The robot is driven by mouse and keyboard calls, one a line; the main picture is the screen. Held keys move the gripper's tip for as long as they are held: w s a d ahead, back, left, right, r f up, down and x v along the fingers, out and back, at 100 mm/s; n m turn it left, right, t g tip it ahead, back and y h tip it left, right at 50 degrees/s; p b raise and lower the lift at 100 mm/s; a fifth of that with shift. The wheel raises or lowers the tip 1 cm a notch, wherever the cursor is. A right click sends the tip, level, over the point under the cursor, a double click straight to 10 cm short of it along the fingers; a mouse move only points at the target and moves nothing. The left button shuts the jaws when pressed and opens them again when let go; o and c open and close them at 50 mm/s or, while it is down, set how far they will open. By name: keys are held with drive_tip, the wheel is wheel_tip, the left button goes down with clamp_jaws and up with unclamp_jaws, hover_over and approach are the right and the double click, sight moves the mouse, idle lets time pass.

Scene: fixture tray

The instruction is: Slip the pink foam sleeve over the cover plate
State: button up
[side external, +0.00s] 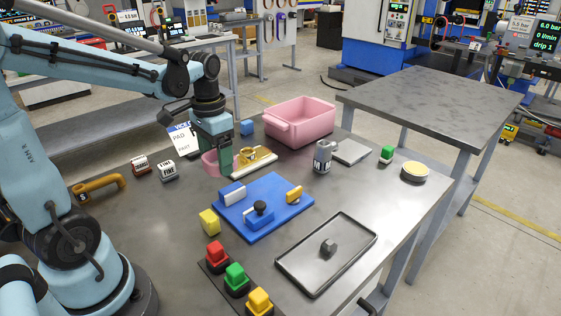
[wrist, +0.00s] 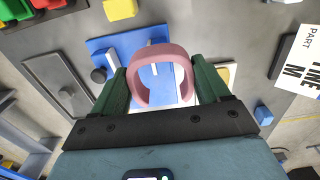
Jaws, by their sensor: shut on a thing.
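The pink foam sleeve (side external: 209,163) is a wide open ring. My gripper (side external: 217,160) is shut on it, and the sleeve hangs above the table behind the blue fixture board (side external: 285,222). In the wrist view the sleeve (wrist: 158,49) sits between the two dark green fingers (wrist: 160,72), its opening facing the camera, with blue and white surfaces seen through it. I cannot tell for sure which piece is the cover plate; a flat grey plate (side external: 351,152) lies at the back right, and a white-faced block (side external: 231,194) stands on the blue board.
A cream plate with a yellow part (side external: 252,160) lies close beside my gripper. A pink bin (side external: 300,122) stands behind, and a grey canister (side external: 322,157) to the right. A black-rimmed tray (side external: 310,275), a yellow block (side external: 210,222) and coloured buttons (side external: 235,277) are in front.

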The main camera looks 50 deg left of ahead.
drive_tip(key=shift+w+a+f, duration=1)
drive_tip(key=shift+w+a, duration=0.8)
drive_tip(key=shift+w, duration=0.7)
drive_tip(key=shift+w+a+f, duration=0.95)
drive_tip(key=shift+w+a, duration=0.8)
drive_tip(key=shift+w, duration=0.7)
drive_tip(key=shift+w+a+f, duration=1)
drive_tip(key=shift+w+a, duration=0.8)
drive_tip(key=shift+w, duration=0.7)
drive_tip(key=shift+f, duration=1.3)
drive_tip(key=o, duration=0.8)
drive_tip(key=shift+r, duration=0.1)
